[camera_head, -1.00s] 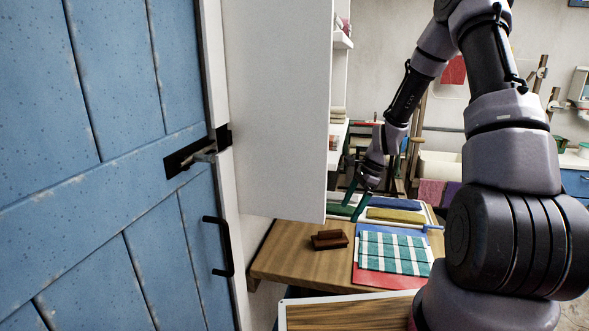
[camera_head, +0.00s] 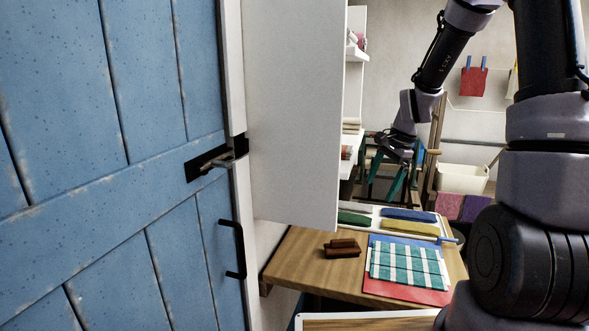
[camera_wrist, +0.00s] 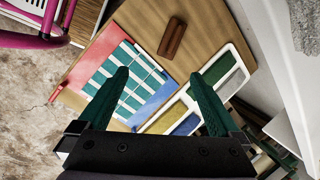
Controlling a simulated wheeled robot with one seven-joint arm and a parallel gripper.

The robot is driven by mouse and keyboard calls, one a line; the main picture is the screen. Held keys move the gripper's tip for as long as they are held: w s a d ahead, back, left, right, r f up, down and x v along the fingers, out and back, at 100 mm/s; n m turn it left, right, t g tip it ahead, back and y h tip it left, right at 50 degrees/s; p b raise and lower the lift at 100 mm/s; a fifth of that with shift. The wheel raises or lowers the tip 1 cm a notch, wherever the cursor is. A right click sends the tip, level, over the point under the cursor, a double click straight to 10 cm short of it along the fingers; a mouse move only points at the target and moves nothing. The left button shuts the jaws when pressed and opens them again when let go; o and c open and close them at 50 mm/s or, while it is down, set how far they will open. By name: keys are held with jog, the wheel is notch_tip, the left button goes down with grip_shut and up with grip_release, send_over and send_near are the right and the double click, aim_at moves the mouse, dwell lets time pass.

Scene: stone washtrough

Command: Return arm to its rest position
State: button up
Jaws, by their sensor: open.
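My gripper (camera_head: 392,180) has green fingers and is in the air beyond the far end of the wooden table, beside the edge of the white cabinet panel. In the wrist view my gripper (camera_wrist: 163,92) points down over the table, its two fingers wide apart with nothing between them. The upper arm and its joints fill the right side of the head view and hide part of the room behind.
The wooden table (camera_head: 303,266) holds a brown block (camera_head: 341,249), a striped green cloth (camera_head: 402,262) on a red sheet, and a tray of coloured pieces (camera_head: 366,208). A blue door (camera_head: 120,190) and white panel (camera_head: 295,110) stand close on the left.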

jog(key=s+r+n+t, duration=0.5)
jog(key=s+r+n, duration=0.4)
jog(key=s+r, duration=1.2)
notch_tip(320, 180, up, 3)
jog(key=shift+f+t+h, duration=0.2)
jog(key=shift+t+h, duration=0.2)
jog(key=shift+s+d, duration=0.1)
jog(key=shift+d, duration=0.35)
